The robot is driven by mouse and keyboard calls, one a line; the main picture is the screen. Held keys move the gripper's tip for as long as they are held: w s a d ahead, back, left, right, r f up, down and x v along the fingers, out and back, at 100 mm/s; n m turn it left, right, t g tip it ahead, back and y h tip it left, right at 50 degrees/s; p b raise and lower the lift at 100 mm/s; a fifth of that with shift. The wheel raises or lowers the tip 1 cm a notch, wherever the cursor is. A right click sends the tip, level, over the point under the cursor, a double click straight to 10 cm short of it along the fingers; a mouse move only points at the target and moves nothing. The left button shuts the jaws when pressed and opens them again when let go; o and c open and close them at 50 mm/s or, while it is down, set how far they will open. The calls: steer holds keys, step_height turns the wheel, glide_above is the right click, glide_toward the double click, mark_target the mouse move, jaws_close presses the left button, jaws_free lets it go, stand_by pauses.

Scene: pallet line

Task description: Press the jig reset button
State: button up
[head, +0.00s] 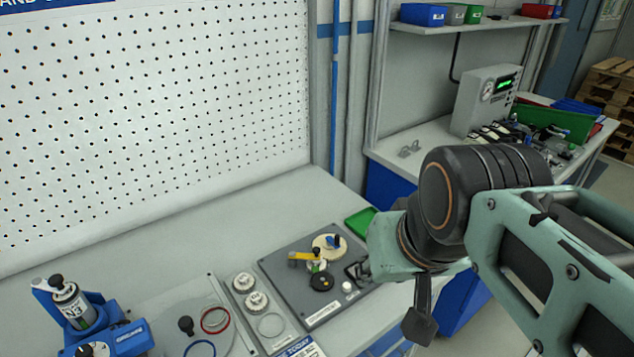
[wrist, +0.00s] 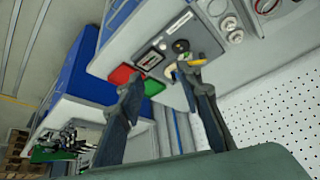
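The dark grey jig plate (head: 285,272) lies on the bench, and it also shows in the wrist view (wrist: 150,40). A small white round button (head: 347,287) sits near its front right corner; in the wrist view a small pale spot (wrist: 162,46) appears to be it. The plate also carries a black knob (head: 321,281), a yellow clamp (head: 303,256) and a cream disc (head: 325,242). No label naming the reset button is readable. My gripper (wrist: 163,73) is open and empty, its fingers spread, apart from the button. In the head view my arm hides most of it.
A green tray (head: 360,221) lies behind the plate; a red tray (wrist: 122,75) shows in the wrist view. Left of the plate are white knobs (head: 257,301), rings and a blue fixture (head: 125,340). A white pegboard (head: 150,120) stands behind the bench.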

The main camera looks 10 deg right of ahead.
step_height(320, 180, down, 6)
steer(key=b, duration=0.6)
steer(key=shift+f, duration=0.25)
steer(key=shift+c, duration=0.2)
